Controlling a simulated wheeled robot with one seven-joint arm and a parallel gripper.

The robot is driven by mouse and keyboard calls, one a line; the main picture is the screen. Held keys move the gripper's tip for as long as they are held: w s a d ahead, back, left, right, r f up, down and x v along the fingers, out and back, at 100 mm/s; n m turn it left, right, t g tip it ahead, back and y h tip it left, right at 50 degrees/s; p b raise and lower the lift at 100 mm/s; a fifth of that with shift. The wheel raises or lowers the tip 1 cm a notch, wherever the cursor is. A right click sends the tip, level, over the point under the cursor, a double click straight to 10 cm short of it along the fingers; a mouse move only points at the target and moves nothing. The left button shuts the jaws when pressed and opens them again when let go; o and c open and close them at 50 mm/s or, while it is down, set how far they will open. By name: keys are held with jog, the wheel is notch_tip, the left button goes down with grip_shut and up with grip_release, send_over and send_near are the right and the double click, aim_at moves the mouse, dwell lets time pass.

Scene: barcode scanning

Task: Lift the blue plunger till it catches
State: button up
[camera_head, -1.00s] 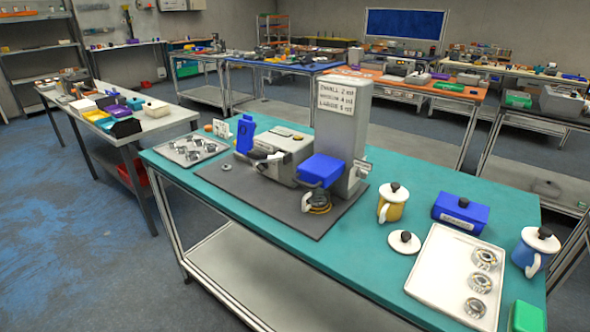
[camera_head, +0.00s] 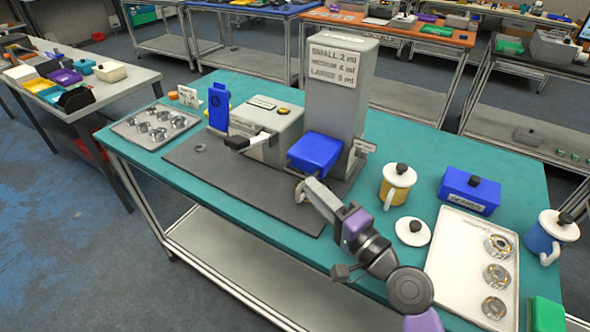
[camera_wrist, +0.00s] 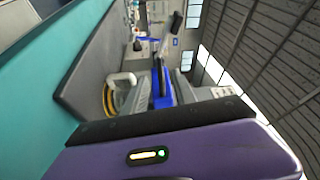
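A blue block (camera_head: 315,152), which I take for the plunger, sits low on the front of the tall grey column (camera_head: 340,85) with the volume label. In the wrist view a blue part (camera_wrist: 160,88) shows near the middle, likely the same block. My gripper (camera_head: 308,184) reaches in from the front right, its tip just below and in front of the block. I see no clear contact, and the tip overlaps what lies under the block. The finger gap is not visible in either view.
A grey box (camera_head: 268,128) with a black lever and an upright blue piece (camera_head: 219,105) stand left of the column. A yellow mug (camera_head: 397,185), a lid (camera_head: 412,231), a blue box (camera_head: 469,190) and a white tray (camera_head: 456,270) lie right. The dark mat's (camera_head: 210,175) front is clear.

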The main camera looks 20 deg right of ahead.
aim_at(298, 175)
jog(key=p+x, duration=0.1)
jog(key=x, duration=0.5)
jog(key=shift+w, duration=0.4)
jog(key=shift+c, duration=0.4)
grip_shut()
jog(key=shift+r, duration=0.1)
dwell(0.6)
